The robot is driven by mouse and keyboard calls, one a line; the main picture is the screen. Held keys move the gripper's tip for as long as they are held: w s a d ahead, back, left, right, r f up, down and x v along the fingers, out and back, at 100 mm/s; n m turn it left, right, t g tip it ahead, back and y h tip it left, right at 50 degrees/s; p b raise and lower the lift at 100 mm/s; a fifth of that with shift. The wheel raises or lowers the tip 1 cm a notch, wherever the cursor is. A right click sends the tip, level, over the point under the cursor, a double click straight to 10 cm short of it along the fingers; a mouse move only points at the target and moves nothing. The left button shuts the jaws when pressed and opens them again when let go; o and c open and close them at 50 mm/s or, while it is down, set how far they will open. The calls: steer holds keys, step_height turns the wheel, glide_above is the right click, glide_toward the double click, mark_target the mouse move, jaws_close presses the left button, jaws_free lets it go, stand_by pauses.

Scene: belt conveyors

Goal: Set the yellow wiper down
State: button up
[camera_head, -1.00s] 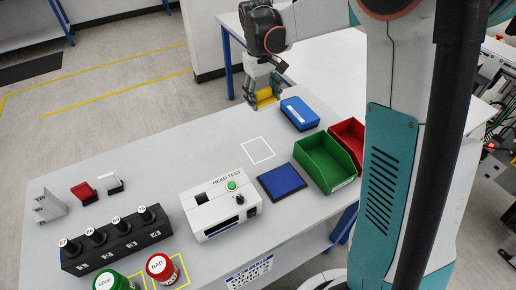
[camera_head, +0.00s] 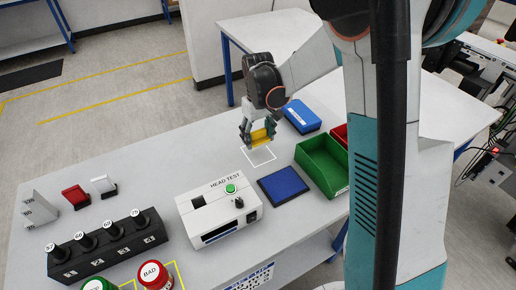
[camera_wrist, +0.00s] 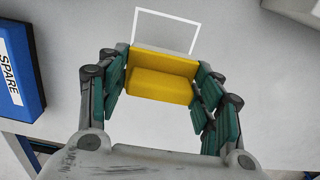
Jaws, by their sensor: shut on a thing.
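The yellow wiper (camera_head: 262,136) is held between the fingers of my gripper (camera_head: 259,134), above the white table top. In the wrist view the yellow wiper (camera_wrist: 161,76) spans the gap between the teal finger pads of my gripper (camera_wrist: 160,95), with a thin grey strip along its far edge. A white outlined square (camera_head: 259,156) is marked on the table just below the wiper in the head view. The wrist view shows the far part of the white outline (camera_wrist: 166,15) beyond the wiper; the wiper hides the rest. I cannot tell the exact height above the table.
A blue block (camera_head: 301,117), labelled SPARE in the wrist view (camera_wrist: 18,70), lies near the far edge. A blue pad (camera_head: 283,185), a green bin (camera_head: 323,168) and a red bin (camera_head: 340,136) stand to the right. The HEAD TEST box (camera_head: 219,211) stands in front.

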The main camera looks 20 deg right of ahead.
mark_target(258, 140)
steer(key=shift+f+b, duration=0.7)
steer(key=shift+f, duration=1.7)
steer(key=o, duration=0.9)
steer(key=shift+o, duration=0.2)
steer(key=shift+r, duration=0.2)
step_height(258, 140, up, 12)
steer(key=p, duration=0.3)
steer(key=shift+s+p, duration=0.1)
steer(key=shift+p, duration=0.2)
steer(key=s+r+m+t, duration=0.1)
steer(key=s+r+t, duration=0.2)
steer(key=s+r, duration=0.75)
steer(key=s+m+t, duration=0.1)
steer(key=s+t, duration=0.3)
steer(key=s, duration=0.9)
steer(key=shift+s, duration=0.35)
steer(key=shift+a+f, duration=0.1)
